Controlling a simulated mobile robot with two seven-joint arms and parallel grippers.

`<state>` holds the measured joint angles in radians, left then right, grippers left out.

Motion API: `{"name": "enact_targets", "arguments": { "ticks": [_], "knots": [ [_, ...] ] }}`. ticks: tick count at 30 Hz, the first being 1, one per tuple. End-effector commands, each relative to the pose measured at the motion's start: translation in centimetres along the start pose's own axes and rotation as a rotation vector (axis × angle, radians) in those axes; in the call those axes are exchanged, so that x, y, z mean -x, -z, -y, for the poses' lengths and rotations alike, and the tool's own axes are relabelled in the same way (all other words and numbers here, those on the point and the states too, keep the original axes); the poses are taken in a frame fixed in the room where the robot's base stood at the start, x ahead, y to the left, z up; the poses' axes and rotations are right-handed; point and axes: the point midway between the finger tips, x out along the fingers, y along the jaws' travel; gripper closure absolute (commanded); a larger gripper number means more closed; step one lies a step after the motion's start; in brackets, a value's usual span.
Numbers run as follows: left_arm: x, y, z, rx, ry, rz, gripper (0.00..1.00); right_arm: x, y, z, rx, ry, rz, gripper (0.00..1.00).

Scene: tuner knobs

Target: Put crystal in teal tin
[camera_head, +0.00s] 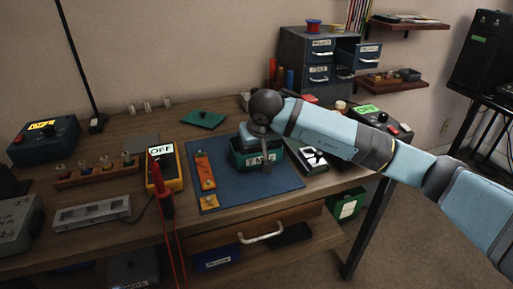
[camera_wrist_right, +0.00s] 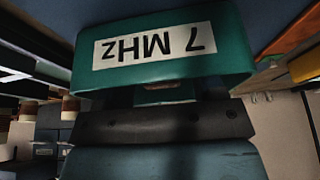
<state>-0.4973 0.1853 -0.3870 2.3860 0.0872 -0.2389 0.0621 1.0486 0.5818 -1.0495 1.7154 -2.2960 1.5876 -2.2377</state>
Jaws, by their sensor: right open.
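The teal tin (camera_head: 240,161) stands on the blue mat, with a white label on its front; in the right wrist view the tin (camera_wrist_right: 235,55) fills the top, its "7 MHz" label upside down. My right gripper (camera_head: 266,166) is over the tin, with its dark fingers pointing down at the right part of it. It is open. Whether its fingertips touch the tin is hidden. I cannot make out a crystal in or under the gripper, and the tin's inside is hidden. My left gripper is not in view.
The blue mat (camera_head: 285,181) also holds an orange strip (camera_head: 204,170). A yellow meter (camera_head: 164,172) with red probes stands left of it, near a wooden rack (camera_head: 95,173) of small parts. A black-and-white device (camera_head: 312,157) stands close on the right.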

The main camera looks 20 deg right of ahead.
Motion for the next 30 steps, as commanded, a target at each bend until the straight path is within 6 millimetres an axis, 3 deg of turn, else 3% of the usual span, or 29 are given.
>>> {"name": "enact_targets", "arguments": {
  "ticks": [7, 18, 24, 30],
  "knots": [
    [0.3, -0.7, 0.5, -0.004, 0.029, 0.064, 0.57, 3.7, 0.3, -0.1, 0.001, -0.001, -0.004, 0.37],
    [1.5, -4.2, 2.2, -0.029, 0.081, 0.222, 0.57, 10.8, 0.2, 0.0, 0.001, 0.001, -0.003, 0.37],
    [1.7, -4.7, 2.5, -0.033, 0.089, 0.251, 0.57, 12.1, 0.1, 0.0, 0.0, 0.0, 0.0, 0.37],
    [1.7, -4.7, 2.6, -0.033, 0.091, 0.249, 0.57, 11.8, -0.5, 0.6, -0.009, 0.025, 0.015, 0.37]
  ]
}}
